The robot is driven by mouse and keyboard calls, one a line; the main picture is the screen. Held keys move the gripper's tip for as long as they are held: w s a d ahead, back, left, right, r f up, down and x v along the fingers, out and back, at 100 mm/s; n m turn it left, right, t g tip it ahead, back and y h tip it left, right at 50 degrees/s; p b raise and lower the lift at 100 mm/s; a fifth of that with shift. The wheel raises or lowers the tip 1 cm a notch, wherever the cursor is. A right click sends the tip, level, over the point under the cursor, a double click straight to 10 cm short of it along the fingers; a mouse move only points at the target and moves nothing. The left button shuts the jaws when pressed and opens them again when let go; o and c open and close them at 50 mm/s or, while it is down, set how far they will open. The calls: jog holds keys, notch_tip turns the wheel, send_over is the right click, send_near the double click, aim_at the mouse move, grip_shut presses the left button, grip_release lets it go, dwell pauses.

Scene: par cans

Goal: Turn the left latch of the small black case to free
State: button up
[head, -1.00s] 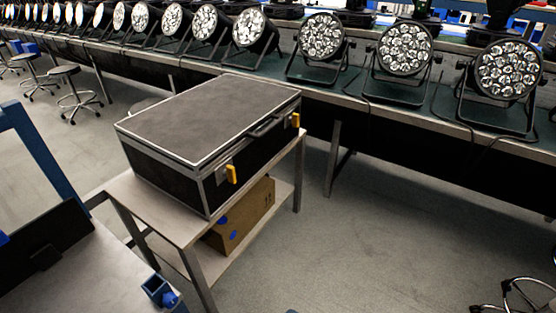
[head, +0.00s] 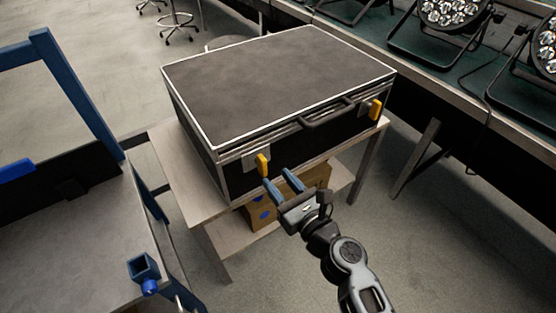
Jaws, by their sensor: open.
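The small black case (head: 275,80) with silver edges lies shut on a small table (head: 190,178). Its front face is toward me, with a dark handle (head: 327,112) in the middle. The left latch has a yellow tab (head: 262,165) that stands roughly upright, leaning slightly. The right latch has a yellow tab (head: 375,109), also roughly upright. My gripper (head: 281,183) is open and empty, with two blue-grey fingers. In the picture its fingertips are just below and to the right of the left latch. I cannot tell whether they touch the case.
A brown cardboard box (head: 262,214) sits on the shelf under the case. A blue-framed bench (head: 85,245) stands at the left. A long bench with par cans (head: 449,12) runs behind at the right. The floor at lower right is clear.

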aim_at(265, 165)
jog(key=shift+x, duration=3.1)
jog(key=shift+s+a, duration=0.1)
jog(key=shift+c, duration=0.3)
grip_shut()
